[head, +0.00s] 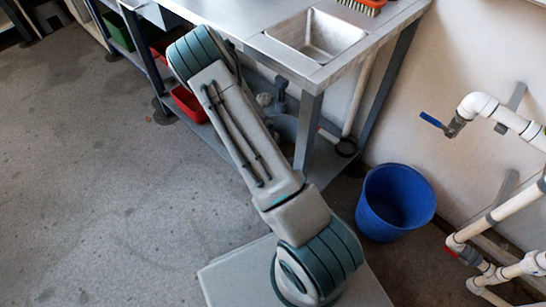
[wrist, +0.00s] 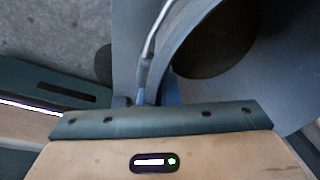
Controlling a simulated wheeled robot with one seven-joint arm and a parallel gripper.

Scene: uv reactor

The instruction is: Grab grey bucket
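The grey bucket (head: 285,127) stands on the low shelf under the sink, partly hidden by my arm and the table leg. In the wrist view the grey bucket (wrist: 277,62) is very close and fills the upper right, with its curved rim and a dark round area inside. A thin wire handle (wrist: 158,32) runs along its left side down toward my gripper (wrist: 158,92). Small bluish parts, seemingly fingertips, are at the rim. I cannot tell whether they are closed on the rim or only around it. My gripper is hidden in the head view.
A blue bucket (head: 395,203) stands on the floor at right, near white pipes (head: 500,115). A steel table with a sink (head: 317,36) is above the shelf; its front leg (head: 308,130) is close to my arm. Red bins (head: 189,104) are left. Floor at left is clear.

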